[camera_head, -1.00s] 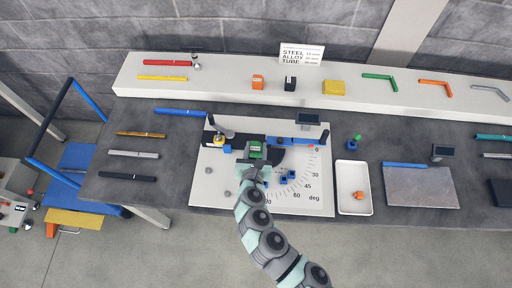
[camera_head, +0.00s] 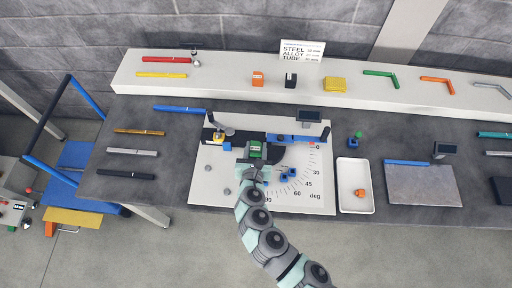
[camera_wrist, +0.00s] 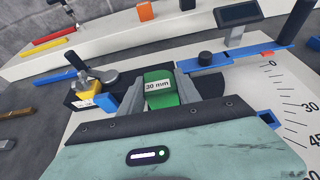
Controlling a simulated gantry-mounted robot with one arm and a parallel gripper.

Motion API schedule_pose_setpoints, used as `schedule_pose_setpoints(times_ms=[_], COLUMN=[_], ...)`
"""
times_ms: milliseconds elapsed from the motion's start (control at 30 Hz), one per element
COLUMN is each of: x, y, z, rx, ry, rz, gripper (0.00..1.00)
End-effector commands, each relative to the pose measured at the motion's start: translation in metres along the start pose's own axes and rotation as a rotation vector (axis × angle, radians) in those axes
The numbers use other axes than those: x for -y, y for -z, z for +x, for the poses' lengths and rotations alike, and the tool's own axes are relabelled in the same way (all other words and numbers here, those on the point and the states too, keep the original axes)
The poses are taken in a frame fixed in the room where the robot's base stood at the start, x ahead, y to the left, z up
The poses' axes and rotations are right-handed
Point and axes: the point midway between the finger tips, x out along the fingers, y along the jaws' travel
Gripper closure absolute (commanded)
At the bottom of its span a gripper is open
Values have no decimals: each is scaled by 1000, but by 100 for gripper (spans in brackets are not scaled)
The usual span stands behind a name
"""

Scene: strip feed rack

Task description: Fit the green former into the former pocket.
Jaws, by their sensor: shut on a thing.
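The green former (camera_wrist: 160,88), labelled "30 mm", is held between the jaws of my gripper (camera_wrist: 155,95) in the wrist view. In the head view the green former (camera_head: 255,150) shows at the tip of my gripper (camera_head: 254,158), over the black part of the bending fixture (camera_head: 235,140). The former pocket is not clearly visible; the gripper and former cover that area. I cannot tell whether the former touches the fixture.
A blue swing arm (camera_head: 292,138) lies right of the former. A yellow-and-blue clamp (camera_head: 217,138) is at its left. A blue block (camera_head: 288,173) sits on the degree scale. A white tray (camera_head: 354,200) holds an orange piece (camera_head: 359,192). Coloured tubes lie on the bench.

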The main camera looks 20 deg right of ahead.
Motion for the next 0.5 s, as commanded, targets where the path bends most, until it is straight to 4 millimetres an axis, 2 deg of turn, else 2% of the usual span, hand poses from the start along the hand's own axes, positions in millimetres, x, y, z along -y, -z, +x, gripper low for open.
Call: schedule_pose_setpoints(times_ms=[367,400,500], x=[0,0,0], y=[9,8,8], z=[4,4,4], rx=[2,2,1], ry=[0,0,0], rz=[0,0,1], gripper=[100,59,50])
